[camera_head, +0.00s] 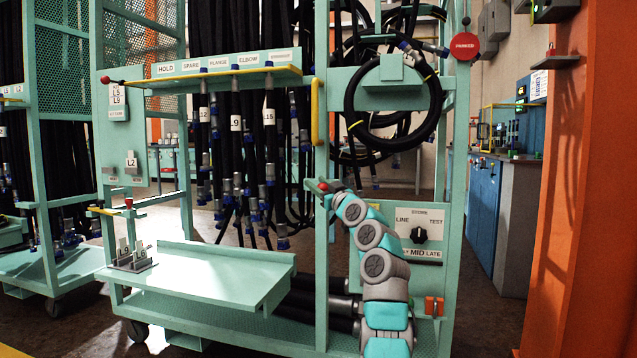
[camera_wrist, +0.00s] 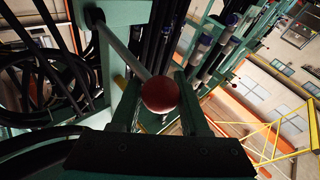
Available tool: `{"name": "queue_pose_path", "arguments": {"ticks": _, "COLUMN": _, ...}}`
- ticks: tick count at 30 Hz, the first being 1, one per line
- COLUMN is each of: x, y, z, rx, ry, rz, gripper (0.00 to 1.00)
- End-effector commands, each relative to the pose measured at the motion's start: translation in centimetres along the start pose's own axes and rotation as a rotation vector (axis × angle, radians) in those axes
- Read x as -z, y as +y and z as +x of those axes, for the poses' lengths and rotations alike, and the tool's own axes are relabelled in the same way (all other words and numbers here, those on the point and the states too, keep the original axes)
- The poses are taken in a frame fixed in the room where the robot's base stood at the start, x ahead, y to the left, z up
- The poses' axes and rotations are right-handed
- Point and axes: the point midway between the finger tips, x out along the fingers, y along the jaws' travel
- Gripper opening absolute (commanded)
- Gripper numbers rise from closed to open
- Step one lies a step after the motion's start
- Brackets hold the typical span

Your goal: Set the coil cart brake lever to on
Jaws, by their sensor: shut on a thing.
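A lever with a dark red ball knob (camera_wrist: 161,94) sits in the middle of the wrist view. Its pale rod (camera_wrist: 121,46) runs from the knob up and left to a green mount (camera_wrist: 118,18). My gripper (camera_wrist: 160,98) has one finger on each side of the knob and is shut on it. In the head view the red knob (camera_head: 323,187) shows at the end of my arm, on the green cart's middle post, above left of the LINE/TEST panel (camera_head: 420,235). My gripper (camera_head: 328,188) is small there. I cannot read any on or off marking by the lever.
A black hose coil (camera_head: 437,100) hangs above my arm. A yellow handle (camera_head: 316,112) is on the post just above the knob. A round red PARKED sign (camera_head: 464,46) is at the upper right.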

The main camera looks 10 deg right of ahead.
Motion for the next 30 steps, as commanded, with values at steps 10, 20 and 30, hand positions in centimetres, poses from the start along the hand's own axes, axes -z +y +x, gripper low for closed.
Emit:
{"name": "queue_pose_path", "arguments": {"ticks": 10, "x": -0.53, "y": -0.88, "z": 0.13, "rx": 0.014, "ry": 0.004, "rz": 0.004, "gripper": 0.0}}
{"name": "queue_pose_path", "arguments": {"ticks": 20, "x": -0.54, "y": -1.13, "z": 0.22, "rx": 0.018, "ry": 0.004, "rz": 0.005, "gripper": 0.0}}
{"name": "queue_pose_path", "arguments": {"ticks": 30, "x": -0.65, "y": -0.8, "z": 0.14, "rx": 0.013, "ry": 0.002, "rz": 0.004, "gripper": 0.73}}
